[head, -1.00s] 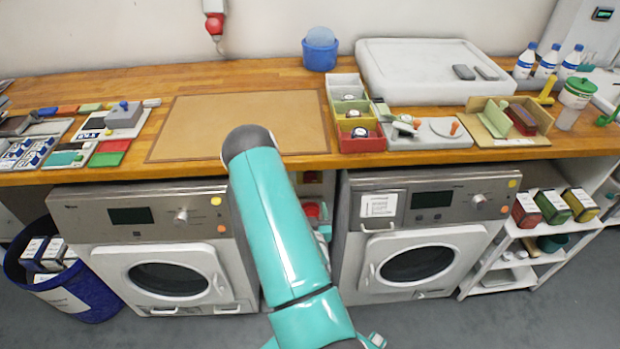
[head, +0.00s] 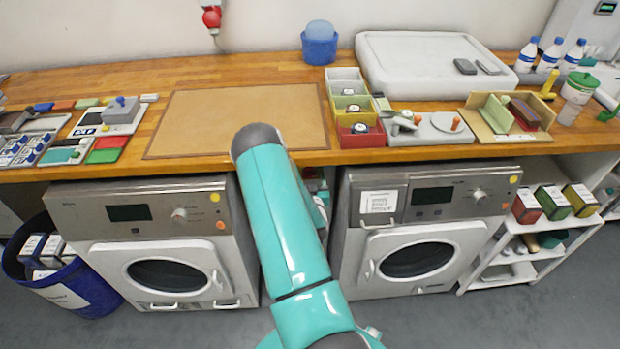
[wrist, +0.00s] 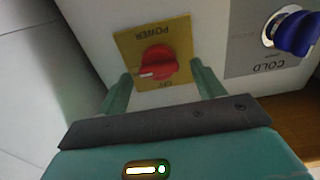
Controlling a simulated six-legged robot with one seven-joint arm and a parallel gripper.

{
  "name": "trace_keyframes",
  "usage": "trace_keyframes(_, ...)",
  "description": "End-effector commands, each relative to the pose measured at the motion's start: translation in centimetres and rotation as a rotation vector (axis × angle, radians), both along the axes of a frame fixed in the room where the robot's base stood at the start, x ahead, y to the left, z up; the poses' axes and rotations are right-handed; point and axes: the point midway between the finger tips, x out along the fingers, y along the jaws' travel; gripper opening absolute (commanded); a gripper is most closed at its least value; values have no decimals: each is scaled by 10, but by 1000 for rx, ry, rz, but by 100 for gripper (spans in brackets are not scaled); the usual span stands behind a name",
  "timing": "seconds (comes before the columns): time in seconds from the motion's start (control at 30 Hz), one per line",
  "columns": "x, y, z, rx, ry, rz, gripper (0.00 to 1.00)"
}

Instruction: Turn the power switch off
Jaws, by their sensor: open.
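The power switch (wrist: 158,62) is a red rotary knob on a yellow plate (wrist: 128,43) in the wrist view. The plate's lettering shows upside down, POWER above the knob and OFF below it. A white mark on the knob points left in the picture. My gripper (wrist: 162,69) is open, with one green finger on each side of the knob. Gaps show between the fingers and the knob, and whether they touch it cannot be told. In the head view my own arm hides the gripper and the switch.
A blue knob (wrist: 297,33) on a grey COLD plate (wrist: 247,50) sits to the right of the switch. In the head view a left washer (head: 160,225) and a right washer (head: 440,235) flank my arm under the wooden counter (head: 240,78).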

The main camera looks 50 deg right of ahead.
Motion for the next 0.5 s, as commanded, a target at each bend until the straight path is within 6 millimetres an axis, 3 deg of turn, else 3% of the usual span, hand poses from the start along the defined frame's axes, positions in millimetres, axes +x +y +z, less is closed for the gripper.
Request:
trace_keyframes(0.33, 5, -6, 0, -1, 1, 0, 68)
trace_keyframes(0.37, 5, -6, 0, -1, 1, 0, 66)
trace_keyframes(0.5, 5, -6, 0, -1, 1, 0, 38)
